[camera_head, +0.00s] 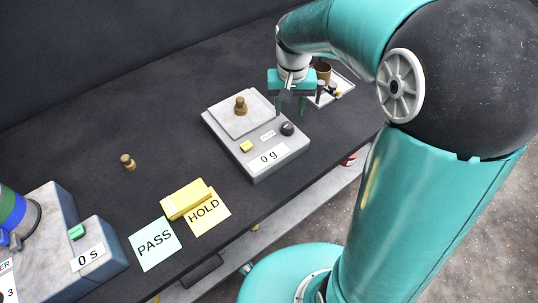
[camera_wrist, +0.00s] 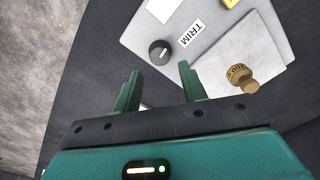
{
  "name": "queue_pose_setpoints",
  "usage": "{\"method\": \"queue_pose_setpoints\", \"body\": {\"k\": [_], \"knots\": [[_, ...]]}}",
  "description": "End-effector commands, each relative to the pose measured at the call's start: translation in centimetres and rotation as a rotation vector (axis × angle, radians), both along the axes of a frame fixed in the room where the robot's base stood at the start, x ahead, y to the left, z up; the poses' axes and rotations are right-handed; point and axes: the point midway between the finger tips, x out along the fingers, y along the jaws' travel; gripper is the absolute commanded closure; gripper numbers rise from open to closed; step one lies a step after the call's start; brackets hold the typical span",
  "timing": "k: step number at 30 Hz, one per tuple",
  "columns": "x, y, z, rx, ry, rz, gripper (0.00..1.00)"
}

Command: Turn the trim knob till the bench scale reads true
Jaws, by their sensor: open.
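The grey bench scale (camera_head: 258,170) sits on the dark bench, its display (camera_head: 268,157) reading 0 g. A brass weight (camera_head: 240,106) stands on its pan (camera_head: 222,118); the weight also shows in the wrist view (camera_wrist: 241,80), its marking hard to read. The black trim knob (camera_head: 287,128) is at the scale's right front corner, beside the TRIM label (camera_wrist: 191,33). My gripper (camera_head: 290,110) is open and empty, near the knob. In the wrist view the knob (camera_wrist: 160,52) lies just beyond the gap between my fingertips (camera_wrist: 160,70), not gripped.
A yellow button (camera_head: 246,146) is on the scale. A tray (camera_head: 343,88) with small items stands behind my gripper. A small brass piece (camera_head: 128,162), a yellow block (camera_head: 187,200), PASS (camera_head: 155,243) and HOLD (camera_head: 207,212) cards and a grey machine (camera_head: 50,240) are to the left.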

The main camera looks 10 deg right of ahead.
Motion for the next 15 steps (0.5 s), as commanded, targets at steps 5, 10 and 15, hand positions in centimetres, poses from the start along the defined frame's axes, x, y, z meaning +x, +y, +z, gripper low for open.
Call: {"method": "queue_pose_setpoints", "body": {"k": [5,10,15], "knots": [[0.00,0.00,-0.03,0.000,0.000,0.000,0.44],[0.00,0.00,-0.05,0.000,0.000,0.000,0.44],[0.03,0.00,0.52,0.000,-0.001,0.000,0.44]]}}
